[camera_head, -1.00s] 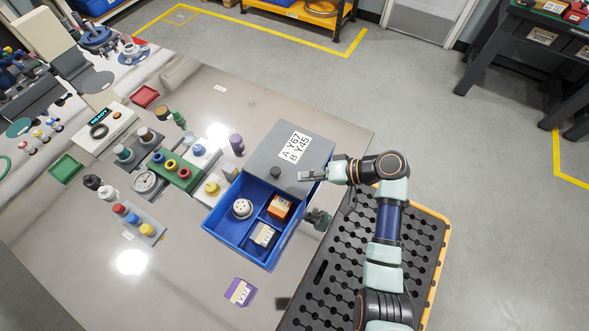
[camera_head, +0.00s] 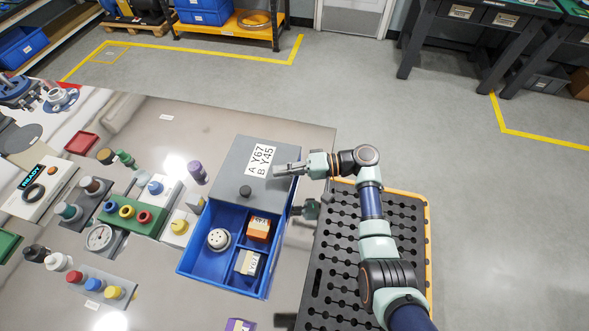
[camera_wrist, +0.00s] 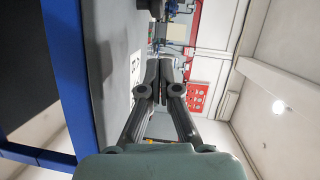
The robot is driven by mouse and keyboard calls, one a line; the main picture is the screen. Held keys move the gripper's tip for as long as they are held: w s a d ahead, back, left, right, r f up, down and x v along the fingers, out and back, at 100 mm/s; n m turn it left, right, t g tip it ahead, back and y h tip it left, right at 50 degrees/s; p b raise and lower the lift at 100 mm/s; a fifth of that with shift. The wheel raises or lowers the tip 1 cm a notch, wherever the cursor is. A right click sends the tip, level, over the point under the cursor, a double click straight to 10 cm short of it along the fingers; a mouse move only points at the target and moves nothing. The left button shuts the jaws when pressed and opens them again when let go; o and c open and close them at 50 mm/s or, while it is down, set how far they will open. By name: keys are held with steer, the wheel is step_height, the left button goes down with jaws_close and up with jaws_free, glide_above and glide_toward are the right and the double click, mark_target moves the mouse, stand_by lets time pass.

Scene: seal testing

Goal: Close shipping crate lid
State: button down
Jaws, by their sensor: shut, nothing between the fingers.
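The blue shipping crate (camera_head: 222,273) stands on the bench. The near part is open and shows compartments with a white round part (camera_head: 219,239), an orange box (camera_head: 258,229) and a tan box (camera_head: 247,262). My gripper (camera_head: 278,170) is shut and empty, at the lid's right side near the label; contact cannot be told. In the wrist view its closed fingers (camera_wrist: 166,70) point along the grey lid (camera_wrist: 105,60), beside a blue crate edge (camera_wrist: 68,80).
A purple bottle (camera_head: 197,172) stands left of the lid. Colored-cap racks (camera_head: 130,213) and a gauge (camera_head: 100,237) are farther left. A purple box (camera_head: 240,325) lies in front of the crate. A black perforated platform (camera_head: 330,260) is on the right.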

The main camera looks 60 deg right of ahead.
mark_target(262, 189)
steer(key=x, duration=0.3)
steer(key=shift+w+a+f, duration=0.1)
steer(key=shift+w+a, duration=0.1)
steer(key=shift+a, duration=0.1)
steer(key=shift+w+a+f, duration=0.1)
steer(key=shift+w+a, duration=0.05)
steer(key=shift+a, duration=0.7)
steer(key=shift+w+a+f, duration=0.1)
steer(key=shift+w+a, duration=0.1)
steer(key=shift+a, duration=0.6)
